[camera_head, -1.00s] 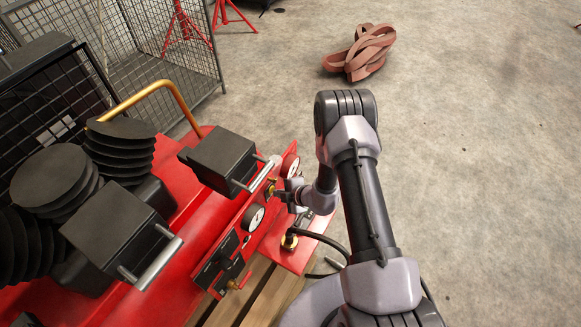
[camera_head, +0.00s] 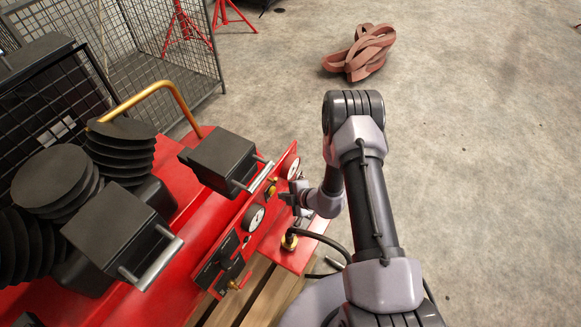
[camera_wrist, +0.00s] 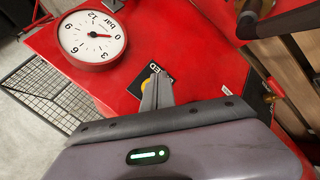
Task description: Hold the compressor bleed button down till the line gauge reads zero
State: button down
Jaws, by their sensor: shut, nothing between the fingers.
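The red compressor panel carries a round white gauge marked in bar (camera_wrist: 92,37); in the wrist view its red needle points right, close to the 0. A black label, partly hidden, ends in letters like "EED". A yellow button-like part (camera_wrist: 145,87) shows at the edge of my fingers beside that label. My gripper (camera_wrist: 157,82) is shut with nothing in it, its tips in front of the label. Whether the tips touch the button is not clear. In the head view my gripper (camera_head: 284,199) is at the panel, between two gauges (camera_head: 254,217) (camera_head: 291,167).
Black finned cylinders (camera_head: 50,178) and black boxes with metal bars (camera_head: 222,160) stand on the compressor. A wire cage stands behind. Red-brown straps (camera_head: 360,52) lie on the open floor.

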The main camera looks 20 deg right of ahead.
jog(key=s+d, duration=0.3)
jog(key=shift+s+d, duration=0.3)
dwell(0.3)
jog(key=shift+s, duration=0.1)
dwell(0.3)
